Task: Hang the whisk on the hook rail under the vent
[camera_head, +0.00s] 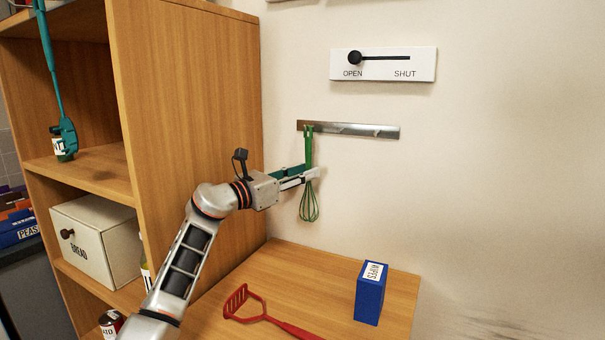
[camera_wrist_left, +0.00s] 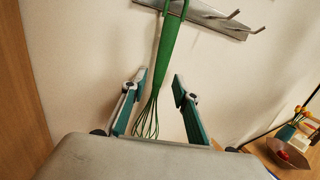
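The green whisk (camera_head: 309,200) hangs upright with its wires down, its handle top at the left end of the metal hook rail (camera_head: 365,131). In the left wrist view the whisk (camera_wrist_left: 168,50) runs up to the rail (camera_wrist_left: 215,22); its top is cut off, so the hook contact is hidden. My left gripper (camera_head: 308,175) is at the whisk's lower handle. In the left wrist view its fingers (camera_wrist_left: 160,78) are apart on either side of the whisk, with gaps visible. The white vent slider plate (camera_head: 384,64) is above the rail, its black knob at OPEN. My right gripper is not in view.
A wooden shelf unit (camera_head: 190,90) stands left of my arm, holding a white bread box (camera_head: 100,235). A red slotted utensil (camera_head: 240,302) and a blue wipes box (camera_head: 370,295) are on the wooden surface (camera_head: 300,265) below. The wall right of the rail is clear.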

